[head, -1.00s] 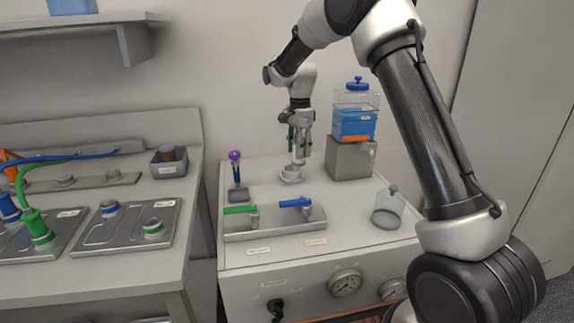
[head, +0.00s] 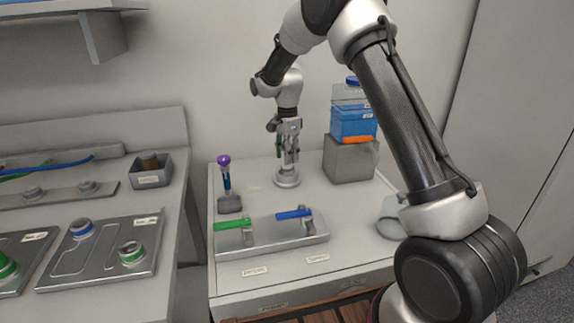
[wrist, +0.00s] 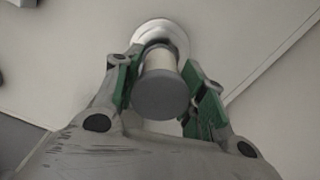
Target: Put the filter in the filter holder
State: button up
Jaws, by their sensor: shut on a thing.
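My gripper (head: 288,148) points down over the back middle of the light bench. It is shut on the filter (wrist: 161,95), a cylinder with a dark grey round end and a pale body, between green finger pads in the wrist view. A round, pale holder (head: 287,179) stands on the bench right below my gripper, and its rim (wrist: 153,28) shows behind the filter in the wrist view. The filter lines up with this holder. I cannot tell whether its lower end is inside the holder or just above it.
A grey block (head: 350,160) with a blue container (head: 353,124) stands right of my gripper. A purple-knobbed tool (head: 225,178) stands left. A metal plate (head: 272,236) with green and blue handles lies in front.

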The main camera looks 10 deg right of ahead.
jog(key=shift+f, duration=1.85)
jog(key=o, duration=1)
jog(key=shift+f, duration=0.1)
notch_tip(320, 180, up, 12)
jog(key=shift+r, duration=0.25)
